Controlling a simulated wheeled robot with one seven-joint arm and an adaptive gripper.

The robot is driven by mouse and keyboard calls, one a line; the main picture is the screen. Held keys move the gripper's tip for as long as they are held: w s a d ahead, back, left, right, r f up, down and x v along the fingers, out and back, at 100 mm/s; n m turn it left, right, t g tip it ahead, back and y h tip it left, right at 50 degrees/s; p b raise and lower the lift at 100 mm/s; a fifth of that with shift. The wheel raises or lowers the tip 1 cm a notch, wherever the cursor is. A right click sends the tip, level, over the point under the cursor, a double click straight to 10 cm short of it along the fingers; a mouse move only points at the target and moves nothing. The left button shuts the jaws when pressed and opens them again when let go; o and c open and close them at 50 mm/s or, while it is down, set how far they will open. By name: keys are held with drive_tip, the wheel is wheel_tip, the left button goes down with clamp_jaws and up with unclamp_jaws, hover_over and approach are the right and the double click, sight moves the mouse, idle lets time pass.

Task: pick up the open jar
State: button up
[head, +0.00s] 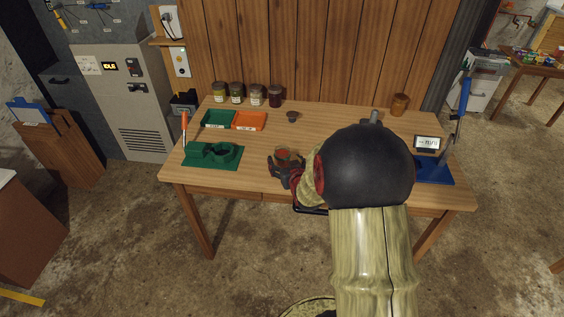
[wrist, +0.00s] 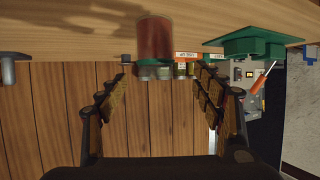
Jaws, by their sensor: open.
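The open jar (head: 283,154) stands on the wooden table near its front edge, with red contents showing at its top. In the wrist view, which is upside down, the red jar (wrist: 155,38) stands on the table beyond the fingertips, roughly between them. My gripper (head: 285,168) is at the jar in the head view, and its fingers hide part of the jar. The wrist view shows my gripper (wrist: 157,82) open, fingers wide apart, with nothing held. I cannot tell whether a finger touches the jar.
A green fixture (head: 225,160) lies to the left. Green (head: 219,111) and orange (head: 250,130) trays lie behind it, with several filled jars (head: 256,95) at the back. A small dark cup (head: 292,117) is behind my gripper. An amber jar (head: 400,105) and blue press (head: 437,172) are right.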

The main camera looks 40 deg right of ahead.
sight(284, 158)
drive_tip(key=shift+d+f, duration=0.4)
drive_tip(key=shift+w+d+f, duration=0.15)
drive_tip(key=shift+w+f, duration=0.05)
drive_tip(key=b+x, duration=0.3)
drive_tip(key=x, duration=0.3)
drive_tip(key=shift+w+r, duration=0.1)
drive_tip(key=shift+r, duration=0.05)
drive_tip(key=shift+w+d, duration=0.2)
drive_tip(key=shift+w, duration=0.15)
drive_tip(key=shift+c, duration=1)
drive_tip(key=shift+r, duration=0.1)
drive_tip(key=c, duration=1.4)
